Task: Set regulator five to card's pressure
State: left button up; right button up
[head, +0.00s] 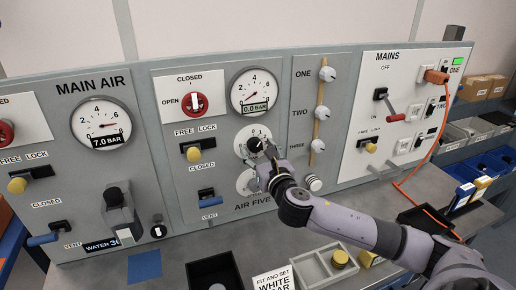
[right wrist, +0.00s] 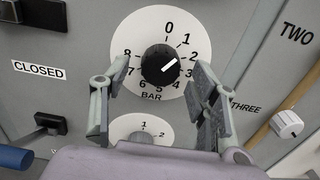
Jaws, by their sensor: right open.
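The regulator five knob (right wrist: 160,64) is black on a white dial numbered from 0 up to 8 BAR. Its white mark points between 1 and 2. My right gripper (right wrist: 160,80) is open, with one finger on each side of the knob; I cannot tell whether they touch it. In the head view the gripper (head: 265,160) partly covers the dial on the AIR FIVE panel. The gauge (head: 255,92) above reads 0.0 BAR. The card (head: 274,281) at the bottom edge reads "FIT AND SET WHITE"; its lower part is cut off. My left gripper is not in view.
A smaller white dial (right wrist: 141,127) sits below the knob. A red valve (head: 195,104) on the panel has its white bar upright, toward CLOSED. Knobs one to three (head: 321,113) stand to the right. A black tray (head: 213,270) and a grey tray (head: 323,268) occupy the bench.

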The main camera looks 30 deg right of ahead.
jog(key=shift+w, duration=0.3)
jog(key=shift+c, duration=0.4)
jog(key=c, duration=1.1)
